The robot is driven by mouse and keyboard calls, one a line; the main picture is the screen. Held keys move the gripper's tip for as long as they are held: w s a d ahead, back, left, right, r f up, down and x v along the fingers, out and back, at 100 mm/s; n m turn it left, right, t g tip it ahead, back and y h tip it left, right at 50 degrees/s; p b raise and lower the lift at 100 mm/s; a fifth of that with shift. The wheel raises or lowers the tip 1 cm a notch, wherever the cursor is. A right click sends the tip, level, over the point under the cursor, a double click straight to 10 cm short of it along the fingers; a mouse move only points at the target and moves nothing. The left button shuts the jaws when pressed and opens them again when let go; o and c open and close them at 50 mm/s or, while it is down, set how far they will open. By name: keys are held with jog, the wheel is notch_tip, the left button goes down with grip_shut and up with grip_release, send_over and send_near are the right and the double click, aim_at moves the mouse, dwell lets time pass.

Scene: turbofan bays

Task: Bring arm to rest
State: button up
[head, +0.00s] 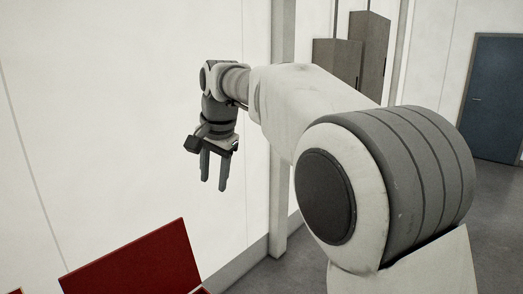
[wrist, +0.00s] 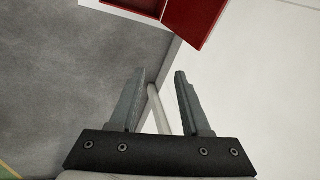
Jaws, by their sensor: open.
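My gripper (head: 213,172) hangs at the end of my raised arm in the head view, left of the middle, with its fingers pointing down. In the wrist view my gripper (wrist: 155,92) shows two grey fingers standing apart with nothing between them. It is open and empty. In the head view it is in front of a white wall (head: 120,90), touching nothing that I can see.
A red panel (head: 135,262) stands at the lower left; an open red box (wrist: 200,15) shows at the top of the wrist view. A pale post (head: 282,130) stands right of my gripper. Tall grey cabinets (head: 338,58) and a blue door (head: 494,98) are behind. Grey floor (wrist: 60,70) looks clear.

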jog(key=s+d+f+n+t+b, duration=0.2)
jog(key=s+d+n, duration=0.1)
jog(key=s+d, duration=1.2)
jog(key=s+d+f+n+h+b, duration=0.2)
jog(key=s+d+f, duration=0.7)
jog(key=s+f, duration=0.2)
jog(key=shift+s+d+t, duration=0.3)
jog(key=shift+s, duration=0.65)
jog(key=shift+a+f+n, duration=0.1)
jog(key=shift+n, duration=0.2)
